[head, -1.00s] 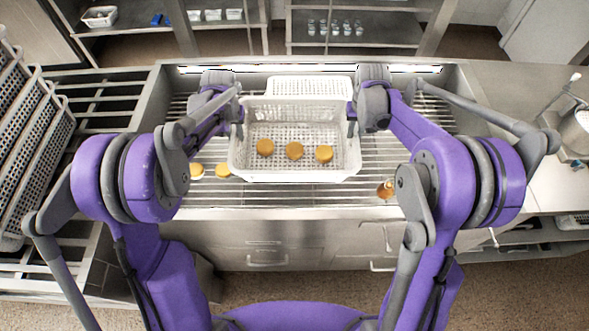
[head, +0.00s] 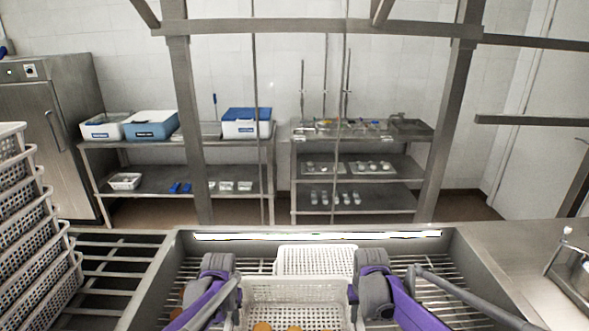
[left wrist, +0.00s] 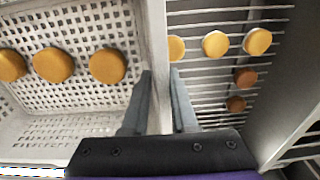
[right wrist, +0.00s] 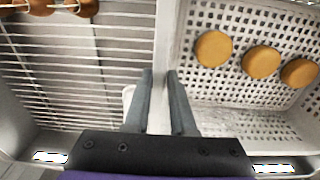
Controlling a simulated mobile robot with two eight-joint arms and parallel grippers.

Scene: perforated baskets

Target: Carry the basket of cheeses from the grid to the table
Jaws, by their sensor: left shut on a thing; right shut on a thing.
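A white perforated basket (head: 295,292) sits low in the head view between my two grippers. Three round orange-brown cheeses lie in it; the left wrist view shows one of these cheeses (left wrist: 108,66), and the right wrist view another (right wrist: 261,62). My left gripper (left wrist: 160,85) is shut on the basket's side wall, one finger inside and one outside. My right gripper (right wrist: 160,80) is shut on the opposite wall in the same way. In the head view the fingertips are hidden. The metal grid (head: 425,272) lies beneath; I cannot tell whether the basket touches it.
A second white basket (head: 316,261) stands just behind. Several loose cheeses (left wrist: 215,44) lie on the grid beside the held basket. Stacked baskets (head: 30,235) rise at the left. Shelving units (head: 175,185) stand along the back wall.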

